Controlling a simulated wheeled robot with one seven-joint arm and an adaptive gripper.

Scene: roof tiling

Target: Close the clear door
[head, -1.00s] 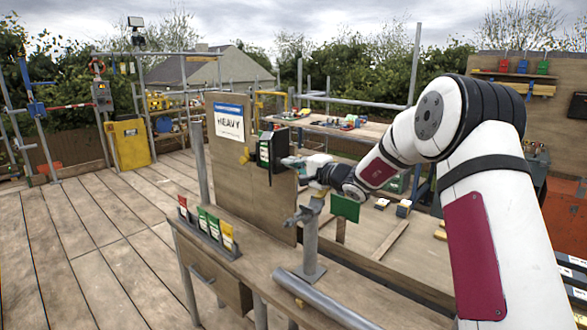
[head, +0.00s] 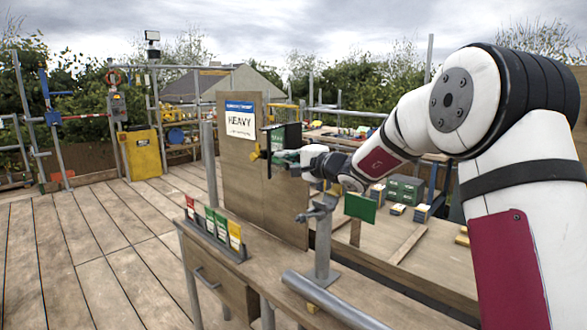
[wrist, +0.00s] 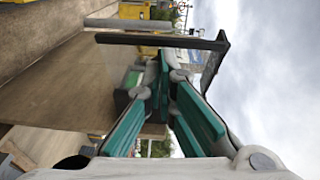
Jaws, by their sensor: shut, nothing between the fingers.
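A dark box (head: 292,133) is mounted at the right edge of an upright wooden board in the head view. A thin dark edge stands out at its left side, maybe the clear door's frame; I cannot make out the clear panel itself. In the wrist view a dark angled frame (wrist: 212,62) lies just beyond the fingertips; I cannot tell whether it is the door or the box. My gripper (head: 284,159) is at the box's lower front, its teal-padded fingers shut and empty. Whether they touch the door is unclear.
Open decking (head: 90,240) lies to the left.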

